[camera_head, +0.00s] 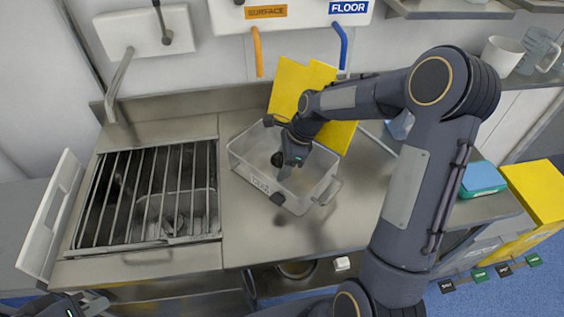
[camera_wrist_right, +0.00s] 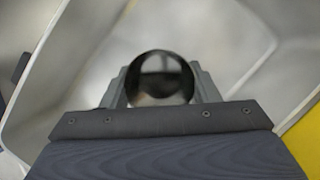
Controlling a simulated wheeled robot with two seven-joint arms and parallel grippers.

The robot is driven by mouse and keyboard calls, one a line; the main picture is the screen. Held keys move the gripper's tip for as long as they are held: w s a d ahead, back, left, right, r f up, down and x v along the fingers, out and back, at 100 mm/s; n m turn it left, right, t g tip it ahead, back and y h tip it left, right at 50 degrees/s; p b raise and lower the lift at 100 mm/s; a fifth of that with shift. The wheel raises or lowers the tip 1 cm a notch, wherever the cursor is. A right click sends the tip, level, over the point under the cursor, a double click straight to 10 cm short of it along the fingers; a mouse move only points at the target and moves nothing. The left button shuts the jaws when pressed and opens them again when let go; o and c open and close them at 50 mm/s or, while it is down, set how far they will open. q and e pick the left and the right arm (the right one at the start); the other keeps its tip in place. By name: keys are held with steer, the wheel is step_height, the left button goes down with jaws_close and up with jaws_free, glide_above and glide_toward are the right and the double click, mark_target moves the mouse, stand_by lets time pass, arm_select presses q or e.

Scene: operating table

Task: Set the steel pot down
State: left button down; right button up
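My right gripper (camera_head: 284,165) points down into a pale grey bin (camera_head: 250,179) on the counter. In the right wrist view, a round, dark, glossy thing (camera_wrist_right: 160,78) sits between the fingers of the right gripper (camera_wrist_right: 160,88), which touch both its sides. I take it for the steel pot, though its shape is only partly shown. In the head view a small dark round patch (camera_head: 277,159) shows beside the fingertips, inside the bin's outline. Whether it touches the bin floor is unclear. My left gripper (camera_head: 92,303) is at the bottom left, cut off by the frame.
A barred sink (camera_head: 150,195) is left of the bin, with a tap (camera_head: 122,80) behind. Yellow boards (camera_head: 290,85) stand behind the bin. A metal round vessel (camera_head: 297,269) sits below the counter. The counter (camera_head: 240,225) in front of the bin is clear.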

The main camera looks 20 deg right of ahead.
steer(key=o, duration=0.4)
steer(key=shift+r, duration=0.3)
steer(key=v, duration=1)
steer(key=s+a+r+n+t, duration=0.1)
steer(key=s+r+n, duration=0.25)
steer(key=s, duration=0.25)
steer(key=s+a+r+n+t, duration=0.1)
steer(key=s+r+n, duration=0.2)
steer(key=s+n, duration=0.25)
steer(key=s+a+f+n, duration=0.1)
steer(key=s+n, duration=0.2)
steer(key=s, duration=0.1)
steer(key=s+a+f+n+t, duration=0.1)
steer(key=s+n, duration=0.3)
steer(key=s+a+f+n+t, duration=0.1)
steer(key=s+a+n, duration=0.1)
steer(key=s+n, duration=0.2)
steer(key=shift+s+f+h, duration=0.15)
steer(key=shift+h, duration=0.15)
